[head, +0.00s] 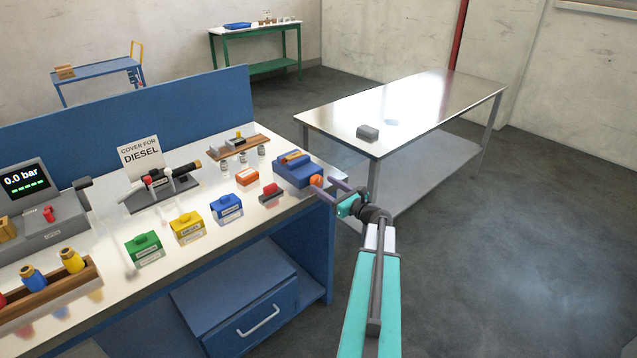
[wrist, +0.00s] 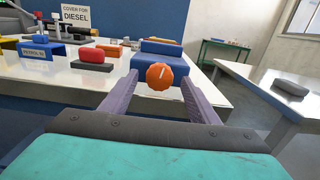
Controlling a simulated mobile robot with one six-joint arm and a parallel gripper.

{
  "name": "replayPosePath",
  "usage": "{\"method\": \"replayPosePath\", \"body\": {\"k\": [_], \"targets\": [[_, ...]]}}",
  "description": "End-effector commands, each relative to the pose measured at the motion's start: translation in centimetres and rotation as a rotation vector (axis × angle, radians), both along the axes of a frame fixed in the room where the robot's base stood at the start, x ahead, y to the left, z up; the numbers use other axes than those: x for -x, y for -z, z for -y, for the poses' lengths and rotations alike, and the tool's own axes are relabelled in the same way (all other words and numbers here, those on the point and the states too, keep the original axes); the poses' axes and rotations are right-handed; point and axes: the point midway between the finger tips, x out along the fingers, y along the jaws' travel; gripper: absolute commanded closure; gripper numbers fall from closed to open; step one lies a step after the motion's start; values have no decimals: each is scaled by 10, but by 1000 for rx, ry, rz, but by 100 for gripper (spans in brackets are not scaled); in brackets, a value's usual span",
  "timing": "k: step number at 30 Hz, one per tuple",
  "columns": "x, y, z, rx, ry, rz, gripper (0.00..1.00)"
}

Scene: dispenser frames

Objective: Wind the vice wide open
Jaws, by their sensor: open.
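The blue vice (head: 296,173) sits at the right end of the workbench, near its front corner. A tan piece (head: 293,157) shows at its top; how far apart its jaws stand I cannot tell. Its orange knob (head: 316,181) faces my gripper. In the wrist view the blue vice (wrist: 162,50) is straight ahead, with the orange knob (wrist: 167,73) and its pale mark in front. My gripper (head: 332,187) is open and empty, its purple fingers to either side of the knob in the wrist view (wrist: 160,82). Whether they touch it I cannot tell.
On the bench (head: 205,187) stand a red block (head: 270,192), small coloured boxes, a wooden rack (head: 238,146) and a "COVER FOR DIESEL" sign (head: 139,156). A steel table (head: 420,105) with a grey block (head: 368,132) stands to the right. The floor between is clear.

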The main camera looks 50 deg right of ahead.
Motion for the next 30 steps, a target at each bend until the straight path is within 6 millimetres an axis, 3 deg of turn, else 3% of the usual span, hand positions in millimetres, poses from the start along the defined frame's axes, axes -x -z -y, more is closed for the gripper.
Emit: {"method": "replayPosePath", "body": {"k": [9,20,27,28,29,30], "targets": [[-26,0,2,0,0,0,45],[-28,0,2,0,0,0,45],[-28,0,2,0,-1,0,83],[-28,0,2,0,-1,0,86],[-28,-1,-14,-1,-5,0,85],[-29,0,-8,0,-6,0,86]]}}
